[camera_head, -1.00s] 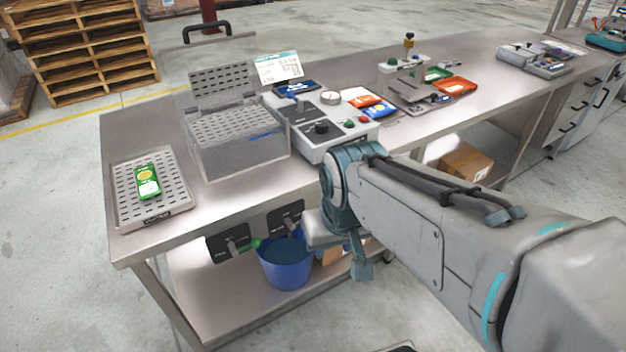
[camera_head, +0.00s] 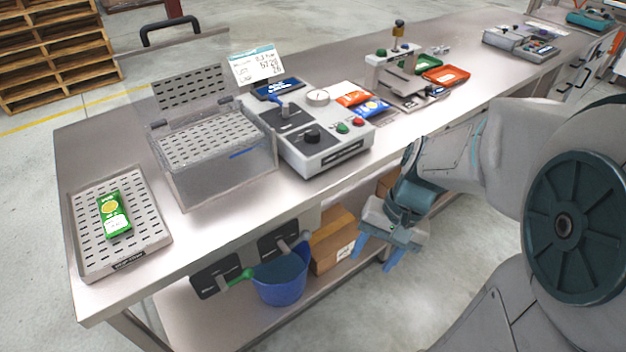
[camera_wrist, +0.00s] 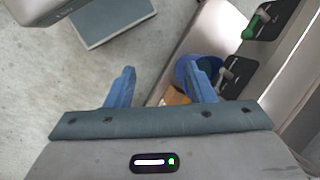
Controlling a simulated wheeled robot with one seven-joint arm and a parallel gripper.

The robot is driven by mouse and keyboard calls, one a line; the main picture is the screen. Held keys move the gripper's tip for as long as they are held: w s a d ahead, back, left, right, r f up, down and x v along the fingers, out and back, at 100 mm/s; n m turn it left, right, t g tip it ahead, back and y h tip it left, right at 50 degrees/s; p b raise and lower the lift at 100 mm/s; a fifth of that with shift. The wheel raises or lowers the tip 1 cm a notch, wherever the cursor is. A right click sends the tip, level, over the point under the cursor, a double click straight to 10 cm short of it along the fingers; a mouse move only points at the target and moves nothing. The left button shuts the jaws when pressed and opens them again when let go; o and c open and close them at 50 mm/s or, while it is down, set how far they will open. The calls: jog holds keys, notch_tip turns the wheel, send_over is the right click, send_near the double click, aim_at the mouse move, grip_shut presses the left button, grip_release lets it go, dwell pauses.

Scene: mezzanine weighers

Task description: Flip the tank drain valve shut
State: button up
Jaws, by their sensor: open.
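Two black valve plates sit on the bench's front, under the top. The left plate (camera_head: 208,284) has a lever with a green grip (camera_head: 241,277); the right plate (camera_head: 274,249) has a grey lever (camera_head: 289,246). Their labels are too small to read, so I cannot tell which is the drain. Both levers, green (camera_wrist: 249,27) and grey (camera_wrist: 227,77), show in the wrist view. The clear tank (camera_head: 222,178) stands above, its perforated lid raised. My gripper (camera_head: 377,257) is open and empty, right of both valves and apart from them. Its blue fingers (camera_wrist: 164,80) point toward the floor.
A blue bucket (camera_head: 280,285) stands below the valves, beside a cardboard box (camera_head: 330,240) on the lower shelf. A perforated tray (camera_head: 88,232) holds a green packet (camera_head: 114,215). A control box (camera_head: 318,150) stands right of the tank. The floor before the bench is clear.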

jog(key=w+d+f+m+t+y+b, duration=0.15)
jog(key=w+f+m+t+y, duration=0.25)
jog(key=w+f+m+y, duration=0.4)
jog(key=w+d+f+m+t+y+b, duration=0.15)
jog(key=w+f+m+t+y, duration=0.3)
jog(key=f+m, duration=0.6)
jog(key=s+x, duration=0.1)
jog(key=x, duration=1.3)
jog(key=shift+a+n+y, duration=0.15)
jog(key=shift+n+y, duration=0.2)
jog(key=shift+r, duration=0.1)
